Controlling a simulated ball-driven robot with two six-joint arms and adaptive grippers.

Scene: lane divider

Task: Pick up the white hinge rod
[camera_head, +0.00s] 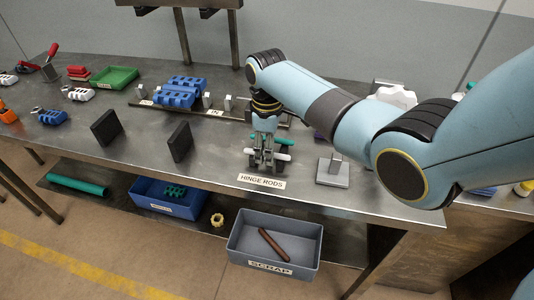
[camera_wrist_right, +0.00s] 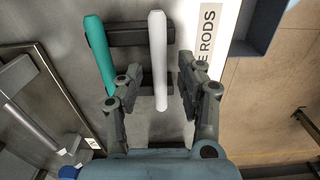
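The white hinge rod (camera_wrist_right: 158,55) lies across a dark holder in the right wrist view. In the head view its white end (camera_head: 283,157) shows beside my gripper, and its middle is hidden. My right gripper (camera_head: 266,163) points down at the rod. In the right wrist view my right gripper (camera_wrist_right: 160,78) is open, with one finger on each side of the rod and gaps visible between. A green rod (camera_wrist_right: 100,55) lies left of it, outside the left finger; it also shows in the head view (camera_head: 286,142). My left gripper is not in view.
The HINGE RODS label (camera_head: 261,181) lies at the table's front edge. A metal block on a plate (camera_head: 333,171) stands to the right, and dark upright plates (camera_head: 180,141) to the left. The grey SCRAP bin (camera_head: 245,255) with a brown rod is below.

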